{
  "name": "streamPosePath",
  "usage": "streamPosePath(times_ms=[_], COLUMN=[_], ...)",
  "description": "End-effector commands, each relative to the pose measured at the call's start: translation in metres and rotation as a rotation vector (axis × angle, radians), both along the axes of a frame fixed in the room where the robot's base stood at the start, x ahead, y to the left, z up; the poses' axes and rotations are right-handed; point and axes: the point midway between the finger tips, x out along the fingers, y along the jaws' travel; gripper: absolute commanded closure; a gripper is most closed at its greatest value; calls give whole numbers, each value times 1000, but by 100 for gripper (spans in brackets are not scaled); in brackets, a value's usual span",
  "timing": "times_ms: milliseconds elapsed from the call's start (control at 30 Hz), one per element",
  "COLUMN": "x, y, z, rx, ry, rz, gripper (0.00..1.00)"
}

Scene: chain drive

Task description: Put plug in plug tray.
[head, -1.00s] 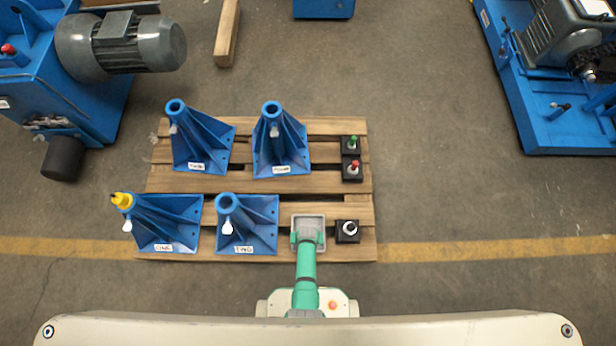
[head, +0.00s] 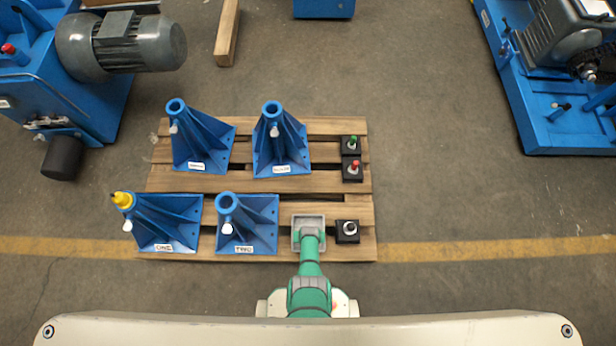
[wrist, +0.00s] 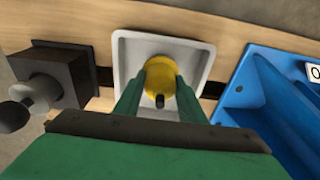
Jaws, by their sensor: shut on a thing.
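The plug (wrist: 158,80) is yellow with a black tip. My gripper (wrist: 160,88) is shut on it, one green finger on each side. The plug tray (wrist: 127,58) is a shallow light grey square tray, and the plug shows within its outline. I cannot tell whether the plug touches the tray floor. In the head view the tray (head: 308,218) lies at the front right of the wooden pallet, and my gripper (head: 309,236) is over it. The held plug is hidden there by my gripper and arm.
Blue stand TWO (head: 245,225) is left of the tray; a black block with a round knob (head: 347,231) is close on its right. Stand ONE (head: 165,222) carries another yellow piece (head: 122,200). Two more blue stands and black blocks with red (head: 352,168) and green knobs stand behind.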

Motion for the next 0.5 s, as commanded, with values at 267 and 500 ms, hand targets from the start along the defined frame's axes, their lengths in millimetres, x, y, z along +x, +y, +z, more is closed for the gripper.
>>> streamPosePath(times_ms=[267, 500], x=[1, 1], y=[2, 3], z=[-2, -2], rx=[0, 0], ry=[0, 0], rz=[5, 7], gripper=[52, 45])
